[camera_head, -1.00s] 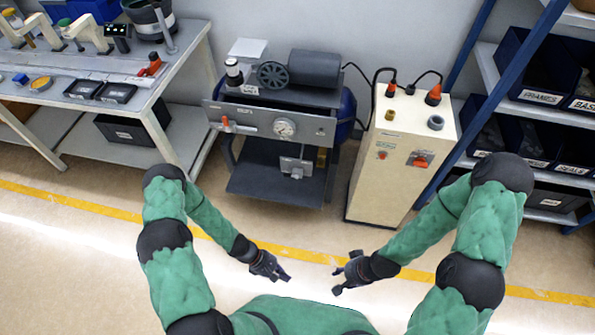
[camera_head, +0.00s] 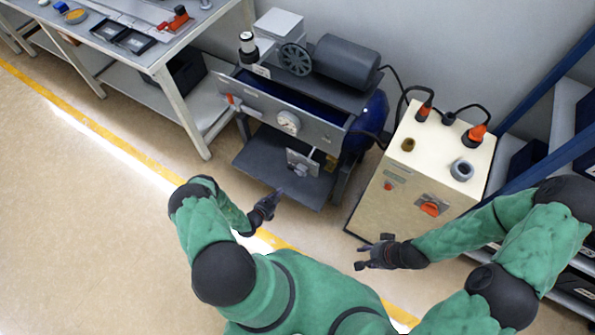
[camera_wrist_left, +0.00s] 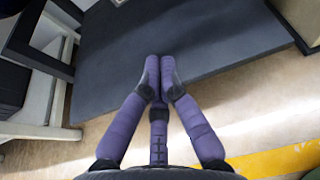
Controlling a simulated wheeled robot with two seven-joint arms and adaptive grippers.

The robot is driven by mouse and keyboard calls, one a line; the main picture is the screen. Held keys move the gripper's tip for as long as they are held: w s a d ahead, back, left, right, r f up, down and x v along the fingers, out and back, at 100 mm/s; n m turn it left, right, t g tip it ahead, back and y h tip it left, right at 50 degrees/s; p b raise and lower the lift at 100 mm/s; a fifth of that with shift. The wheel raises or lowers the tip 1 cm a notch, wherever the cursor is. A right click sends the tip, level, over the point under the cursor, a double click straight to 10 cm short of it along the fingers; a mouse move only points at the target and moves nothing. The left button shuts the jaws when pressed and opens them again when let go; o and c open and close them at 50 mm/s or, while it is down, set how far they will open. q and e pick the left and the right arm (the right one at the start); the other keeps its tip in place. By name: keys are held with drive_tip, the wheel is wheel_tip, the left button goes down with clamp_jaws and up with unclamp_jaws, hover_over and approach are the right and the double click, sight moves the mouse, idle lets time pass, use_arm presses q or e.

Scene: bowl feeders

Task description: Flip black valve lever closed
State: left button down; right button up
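The machine (camera_head: 262,101) has a grey front panel with a round gauge (camera_head: 289,122) and a small red lever (camera_head: 231,99) at its left end. Below the panel is a small plate with a grey fitting (camera_head: 302,163). I cannot make out a black valve lever for certain at this size. My left gripper (camera_head: 275,199) is in front of the machine's dark lower shelf, apart from the fitting. In the left wrist view its purple fingers (camera_wrist_left: 159,68) meet at the tips with nothing between them. My right gripper (camera_head: 360,254) is in front of the beige cabinet, fingers spread and empty.
The beige cabinet (camera_head: 408,190) with an orange switch (camera_head: 430,208) and cables stands right of the machine. A workbench (camera_head: 165,48) is at the left and a blue-framed shelf (camera_head: 547,80) at the right. The floor (camera_head: 90,220) at the left is clear.

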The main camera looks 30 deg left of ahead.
sight(294, 170)
use_arm(q)
drive_tip(key=shift+a, duration=0.25)
drive_tip(key=b+x, duration=0.4)
drive_tip(key=x, duration=0.6)
drive_tip(key=shift+w, duration=0.2)
drive_tip(key=shift+s+r, duration=0.2)
drive_tip(key=shift+r, duration=1.85)
drive_tip(key=shift+s, duration=0.1)
